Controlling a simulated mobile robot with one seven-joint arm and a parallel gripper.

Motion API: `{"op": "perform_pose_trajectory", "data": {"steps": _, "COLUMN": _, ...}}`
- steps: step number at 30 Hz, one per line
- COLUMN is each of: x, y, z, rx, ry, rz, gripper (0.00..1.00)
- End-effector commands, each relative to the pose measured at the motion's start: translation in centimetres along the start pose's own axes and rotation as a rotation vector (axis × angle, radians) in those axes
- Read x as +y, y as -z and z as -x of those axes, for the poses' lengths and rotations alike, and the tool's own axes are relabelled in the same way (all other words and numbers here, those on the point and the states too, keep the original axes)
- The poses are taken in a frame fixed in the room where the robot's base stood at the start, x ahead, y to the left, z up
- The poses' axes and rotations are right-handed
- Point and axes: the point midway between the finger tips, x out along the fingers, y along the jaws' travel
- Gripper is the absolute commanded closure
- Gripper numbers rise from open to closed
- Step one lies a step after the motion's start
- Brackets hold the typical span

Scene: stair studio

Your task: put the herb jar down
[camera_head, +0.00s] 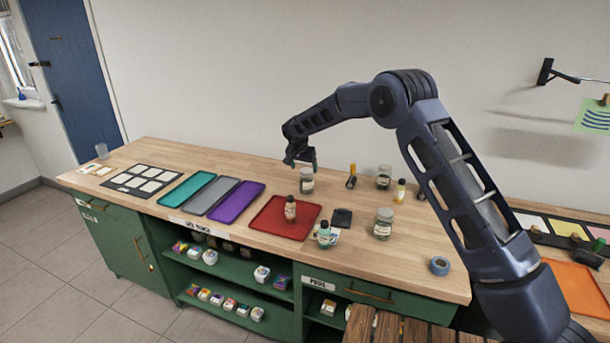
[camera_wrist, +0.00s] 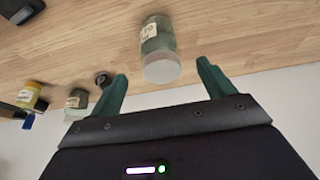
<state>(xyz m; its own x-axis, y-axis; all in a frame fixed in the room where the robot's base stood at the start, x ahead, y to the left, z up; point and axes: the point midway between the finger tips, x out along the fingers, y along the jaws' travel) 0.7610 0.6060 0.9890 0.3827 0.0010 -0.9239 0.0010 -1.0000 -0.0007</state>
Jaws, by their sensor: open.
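A herb jar (camera_head: 307,182), clear with green contents, a pale label and a whitish lid, stands upright on the wooden counter. My gripper (camera_head: 302,163) is just above and behind it in the head view. In the wrist view the jar (camera_wrist: 157,38) shows ahead of the gap between the two green fingers of my gripper (camera_wrist: 162,69). The fingers are spread wide and do not touch it. Similar jars stand to the right, one at the back (camera_head: 384,178) and one nearer the front (camera_head: 383,224).
A red tray (camera_head: 270,222) with a brown bottle (camera_head: 290,208) lies front left of the jar. A purple tray (camera_head: 237,202) is farther left. A yellow-and-black item (camera_head: 351,176) stands to the right. Bare counter lies around the jar.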

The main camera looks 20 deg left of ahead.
Motion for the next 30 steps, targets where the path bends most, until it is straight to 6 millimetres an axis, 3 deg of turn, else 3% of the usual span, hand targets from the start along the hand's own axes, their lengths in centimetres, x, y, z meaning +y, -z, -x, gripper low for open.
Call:
{"op": "perform_pose_trajectory", "data": {"steps": 7, "x": 0.1, "y": 0.0, "z": 2.8, "rx": 0.000, "ry": 0.000, "rz": 0.000, "gripper": 0.19}}
{"op": "perform_pose_trajectory", "data": {"steps": 20, "x": 0.9, "y": 0.6, "z": 3.9, "rx": 0.000, "ry": -0.001, "rz": -0.003, "gripper": 0.19}}
{"op": "perform_pose_trajectory", "data": {"steps": 23, "x": 3.2, "y": 2.0, "z": 5.4, "rx": -0.002, "ry": -0.003, "rz": -0.006, "gripper": 0.19}}
{"op": "perform_pose_trajectory", "data": {"steps": 30, "x": 12.9, "y": 6.0, "z": 11.3, "rx": -0.015, "ry": -0.010, "rz": -0.012, "gripper": 0.19}}
